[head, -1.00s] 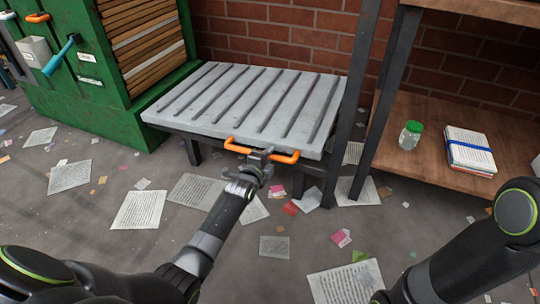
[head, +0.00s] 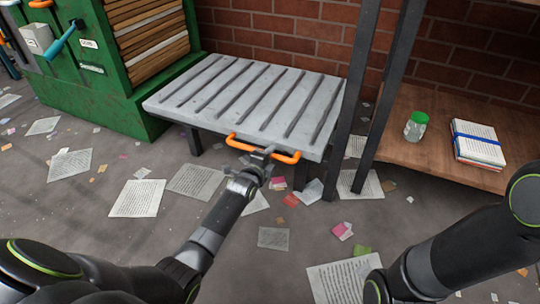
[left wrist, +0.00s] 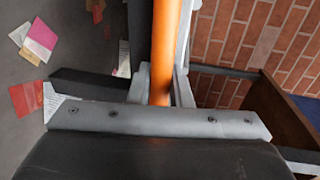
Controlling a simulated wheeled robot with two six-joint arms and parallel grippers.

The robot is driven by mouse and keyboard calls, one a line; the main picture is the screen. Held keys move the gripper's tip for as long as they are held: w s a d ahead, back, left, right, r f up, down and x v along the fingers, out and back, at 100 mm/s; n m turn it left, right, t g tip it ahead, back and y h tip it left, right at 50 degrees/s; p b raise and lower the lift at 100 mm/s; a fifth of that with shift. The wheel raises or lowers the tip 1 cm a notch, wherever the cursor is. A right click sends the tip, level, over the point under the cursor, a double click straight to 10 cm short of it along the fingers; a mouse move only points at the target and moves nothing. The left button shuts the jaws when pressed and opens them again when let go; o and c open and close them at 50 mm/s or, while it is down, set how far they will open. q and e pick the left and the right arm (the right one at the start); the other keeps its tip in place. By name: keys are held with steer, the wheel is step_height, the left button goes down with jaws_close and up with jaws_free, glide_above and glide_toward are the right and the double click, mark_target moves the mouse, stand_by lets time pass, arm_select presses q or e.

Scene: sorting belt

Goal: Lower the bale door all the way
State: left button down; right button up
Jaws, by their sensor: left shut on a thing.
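The bale door (head: 250,98) is a grey ribbed panel that lies about flat, out from the green baler (head: 105,60), in the head view. An orange handle (head: 264,147) runs along its front edge. My left gripper (head: 264,156) is shut on the orange handle near its middle. In the left wrist view the orange bar (left wrist: 164,55) runs between the fingers of my left gripper (left wrist: 160,90). The right arm shows at the right of the head view, but its gripper is out of the picture.
Dark legs stand under the door. A shelf (head: 400,150) at the right holds a green-lidded jar (head: 415,127) and a stack of papers with a blue band (head: 477,142). Paper sheets (head: 137,198) litter the floor. A blue lever (head: 60,42) is on the baler.

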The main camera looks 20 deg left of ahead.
arm_select(q)
steer(key=shift+s+a+f, duration=0.1)
steer(key=shift+s+f, duration=0.15)
steer(key=shift+f, duration=0.45)
steer(key=c, duration=1.7)
jaws_free()
steer(key=shift+c, duration=0.2)
steer(key=o, duration=0.4)
steer(key=shift+w+f, duration=0.1)
steer(key=shift+f, duration=0.05)
steer(key=shift+c, duration=0.2)
steer(key=shift+r, duration=0.2)
